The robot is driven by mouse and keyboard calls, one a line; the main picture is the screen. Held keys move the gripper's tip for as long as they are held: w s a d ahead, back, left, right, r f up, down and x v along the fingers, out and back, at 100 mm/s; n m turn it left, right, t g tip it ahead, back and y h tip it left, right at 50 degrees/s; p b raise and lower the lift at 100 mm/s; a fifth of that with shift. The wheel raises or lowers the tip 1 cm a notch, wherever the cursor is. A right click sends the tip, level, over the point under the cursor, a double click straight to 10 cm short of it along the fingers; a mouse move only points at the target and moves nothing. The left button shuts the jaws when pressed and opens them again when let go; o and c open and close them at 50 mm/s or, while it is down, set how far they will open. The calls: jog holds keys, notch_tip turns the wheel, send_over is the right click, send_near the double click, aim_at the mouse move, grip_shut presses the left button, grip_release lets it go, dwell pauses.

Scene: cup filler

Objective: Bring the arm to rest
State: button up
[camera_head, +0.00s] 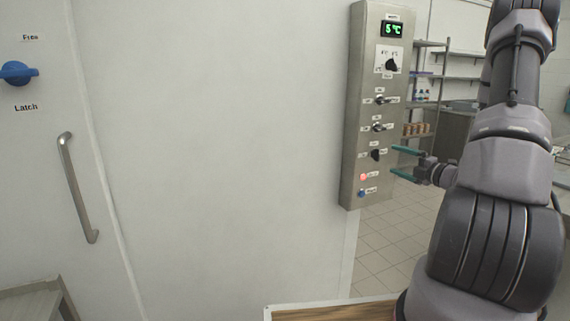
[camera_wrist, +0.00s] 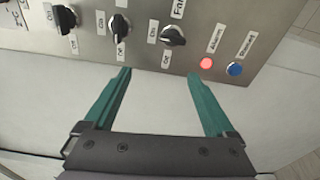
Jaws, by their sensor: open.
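My gripper (camera_head: 398,161) is open and empty, with its two green fingers spread, just right of the lower part of the steel control panel (camera_head: 366,100). In the wrist view my gripper (camera_wrist: 159,76) points toward the panel (camera_wrist: 145,50), with the fingertips near its edge. The panel carries several black knobs, including the lowest one (camera_wrist: 172,36), a lit red light (camera_wrist: 207,63) and a blue button (camera_wrist: 235,69). I cannot tell whether the fingertips touch the panel. My arm rises along the right side of the head view.
A white door with a handle (camera_head: 77,187) and a blue latch knob (camera_head: 18,72) is at the left. The panel display (camera_head: 392,30) reads 5 °C. Shelves (camera_head: 425,85) stand behind. A wooden-topped surface (camera_head: 330,312) is at the bottom. Tiled floor (camera_head: 385,240) lies open beyond the panel.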

jog(key=s+a+r+n+g+y, duration=0.2)
jog(key=s+a+r+n+g, duration=0.4)
jog(key=a+n, duration=0.5)
jog(key=s+a+r+n+g+y, duration=0.2)
jog(key=s+a+r+n+g, duration=0.45)
jog(key=a+n, duration=0.4)
jog(key=s+r+n+t+h, duration=0.1)
jog(key=s+r+n+h, duration=0.2)
jog(key=n, duration=0.4)
jog(key=s+d+r+n+t+h, duration=0.1)
jog(key=s+r+n+h, duration=0.2)
jog(key=s+n, duration=0.3)
jog(key=s+r+n+t+h, duration=0.1)
jog(key=s+r+n+h, duration=0.2)
jog(key=n, duration=0.6)
jog(key=shift+s+d+h, duration=0.3)
jog(key=shift+s, duration=0.85)
